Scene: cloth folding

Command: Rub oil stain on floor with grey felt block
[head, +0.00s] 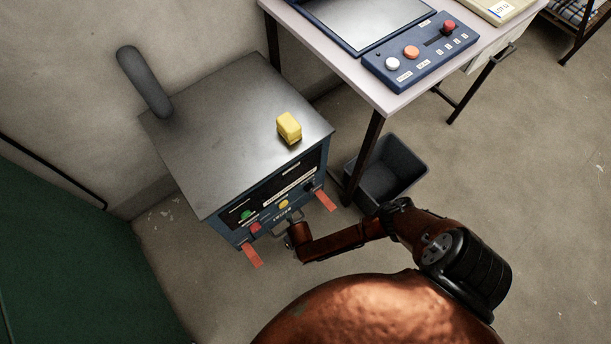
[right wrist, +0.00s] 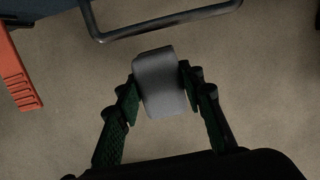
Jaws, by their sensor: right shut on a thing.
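In the right wrist view, the grey felt block (right wrist: 160,84) sits between the two green-padded fingers of my right gripper (right wrist: 158,78), which is shut on it. Bare floor (right wrist: 230,65) shows around and beyond the block. I cannot tell whether the block touches the floor. In the head view my right arm reaches low in front of the blue-grey cabinet, and the block is not discernible there. I see no clear oil stain in either view; it may be hidden under the block or the arm. My left gripper is not in view.
The cabinet (head: 215,100) has a front handle, red feet and a yellow block (head: 289,128) on top. The handle (right wrist: 165,24) runs just beyond the felt block. A dark bin (head: 407,160) stands right of the cabinet, under a table (head: 372,92). Open floor (head: 540,200) lies to the right.

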